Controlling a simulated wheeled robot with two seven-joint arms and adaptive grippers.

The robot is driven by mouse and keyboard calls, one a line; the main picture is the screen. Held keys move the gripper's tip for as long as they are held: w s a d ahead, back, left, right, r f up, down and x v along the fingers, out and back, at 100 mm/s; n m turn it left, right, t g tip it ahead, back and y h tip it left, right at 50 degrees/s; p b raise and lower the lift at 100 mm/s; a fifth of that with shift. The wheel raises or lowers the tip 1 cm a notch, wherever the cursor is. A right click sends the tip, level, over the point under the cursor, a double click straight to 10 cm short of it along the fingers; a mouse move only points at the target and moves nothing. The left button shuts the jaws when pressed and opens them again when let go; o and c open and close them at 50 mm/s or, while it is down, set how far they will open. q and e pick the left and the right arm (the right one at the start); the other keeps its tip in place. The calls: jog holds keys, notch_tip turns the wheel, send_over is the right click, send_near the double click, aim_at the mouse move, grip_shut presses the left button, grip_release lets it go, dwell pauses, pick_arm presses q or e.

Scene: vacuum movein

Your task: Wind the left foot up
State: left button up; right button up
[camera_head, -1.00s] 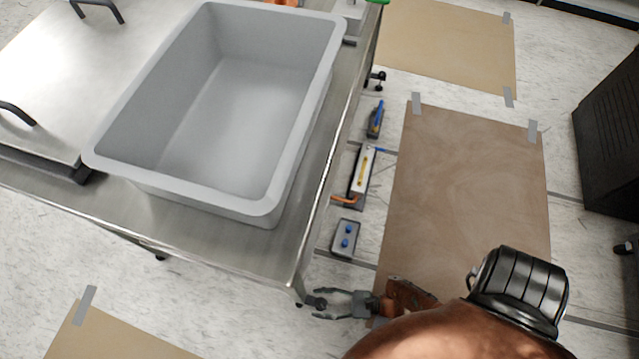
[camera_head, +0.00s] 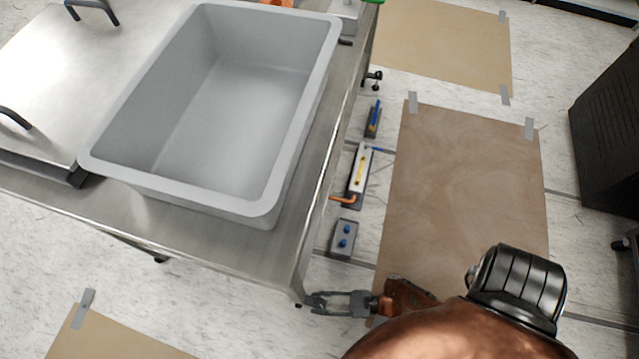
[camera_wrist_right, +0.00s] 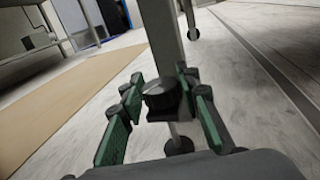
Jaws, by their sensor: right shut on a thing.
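The foot at the near corner of the steel table (camera_head: 150,222) shows in the right wrist view as a dark, ridged knob (camera_wrist_right: 163,92) low on a pale leg (camera_wrist_right: 165,40). A thin stem runs below it to a dark round pad (camera_wrist_right: 179,146) at the floor. My right gripper (camera_head: 316,302) is under the table corner in the head view, and its jaws hide the knob there. In the wrist view the green-padded fingers of my right gripper (camera_wrist_right: 164,97) stand on both sides of the knob, shut on it. My left gripper is not in view.
A large grey tub (camera_head: 265,208) stands on the table. A box with two blue knobs (camera_head: 343,240), a white and yellow device (camera_head: 358,172) and a blue-topped item (camera_head: 373,120) lie beside the table. A brown taped sheet (camera_head: 470,180) covers floor to the right.

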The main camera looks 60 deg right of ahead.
aim_at(320, 304)
jog(key=shift+n+y, duration=0.3)
jog(key=shift+y, duration=0.1)
jog(key=n+g+y, duration=0.4)
jog(key=g, duration=0.1)
jog(key=shift+n+g+y, duration=1.2)
jog(key=shift+n+g, duration=0.3)
jog(key=shift+g, duration=0.6)
jog(key=shift+s+g, duration=0.1)
jog(key=shift+g, duration=0.2)
jog(key=o, duration=1.2)
jog(key=shift+r, duration=0.15)
jog(key=shift+r, duration=4.85)
